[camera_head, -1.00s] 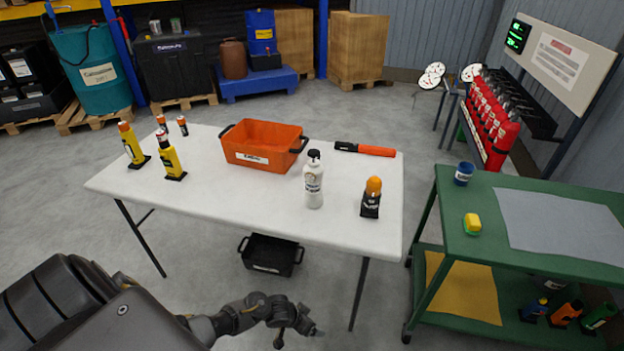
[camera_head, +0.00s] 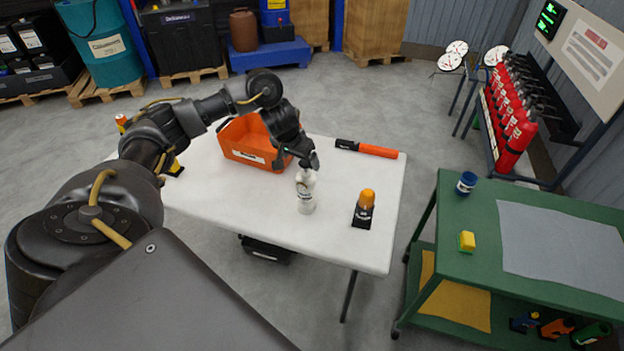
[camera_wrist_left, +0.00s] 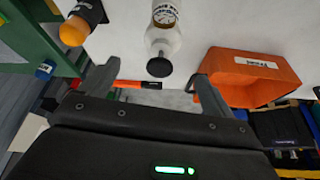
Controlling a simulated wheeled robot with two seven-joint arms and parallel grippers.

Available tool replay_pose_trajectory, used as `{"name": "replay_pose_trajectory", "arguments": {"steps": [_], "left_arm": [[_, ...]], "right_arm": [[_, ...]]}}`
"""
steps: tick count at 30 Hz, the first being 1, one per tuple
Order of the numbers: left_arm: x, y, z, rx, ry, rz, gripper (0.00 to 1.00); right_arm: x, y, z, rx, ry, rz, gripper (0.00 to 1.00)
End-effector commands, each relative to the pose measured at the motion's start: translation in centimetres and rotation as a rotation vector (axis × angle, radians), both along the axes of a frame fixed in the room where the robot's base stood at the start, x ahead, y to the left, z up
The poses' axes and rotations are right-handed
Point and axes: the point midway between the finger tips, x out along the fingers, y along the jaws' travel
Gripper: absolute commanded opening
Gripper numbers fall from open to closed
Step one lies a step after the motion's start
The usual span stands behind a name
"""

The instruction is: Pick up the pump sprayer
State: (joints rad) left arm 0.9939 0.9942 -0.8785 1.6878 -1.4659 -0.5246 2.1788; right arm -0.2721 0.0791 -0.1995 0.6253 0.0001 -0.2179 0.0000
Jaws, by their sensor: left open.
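The pump sprayer, a white bottle (camera_head: 306,194) with a dark pump head, stands upright on the white table (camera_head: 340,250). My left gripper (camera_head: 300,158) is open just above and behind its top, reaching over from the left. In the left wrist view the bottle (camera_wrist_left: 166,38) and its dark pump head lie between the two fingers (camera_wrist_left: 152,78), with gaps on both sides. The gripper hides part of the bottle's top in the head view. My right gripper is not in view.
An orange bin (camera_head: 243,153) stands close behind and left of the bottle. A black bottle with an orange cap (camera_head: 364,207) stands to its right. A black and orange flashlight (camera_head: 368,149) lies behind. A green cart (camera_head: 465,215) stands right of the table.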

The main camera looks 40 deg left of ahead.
Motion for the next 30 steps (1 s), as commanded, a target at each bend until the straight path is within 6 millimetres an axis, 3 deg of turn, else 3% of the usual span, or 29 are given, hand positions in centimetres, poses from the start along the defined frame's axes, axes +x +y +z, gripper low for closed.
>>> {"name": "replay_pose_trajectory", "arguments": {"steps": [6,9,13,20,30], "left_arm": [[-0.1,1.0,-2.3,-0.002,0.003,0.020,0.88],[0.4,1.2,-3.7,-0.001,0.003,0.021,0.88],[1.1,1.2,-4.9,-0.002,0.001,0.020,0.88],[1.5,1.1,-5.3,0.000,0.000,0.015,0.88],[3.6,0.9,-9.2,0.000,0.001,0.015,0.88]], "right_arm": [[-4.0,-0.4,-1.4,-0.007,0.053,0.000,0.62],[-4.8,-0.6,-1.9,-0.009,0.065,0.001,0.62],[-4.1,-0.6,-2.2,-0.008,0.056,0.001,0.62],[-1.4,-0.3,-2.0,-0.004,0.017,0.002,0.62],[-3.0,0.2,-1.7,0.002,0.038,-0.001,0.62]]}}
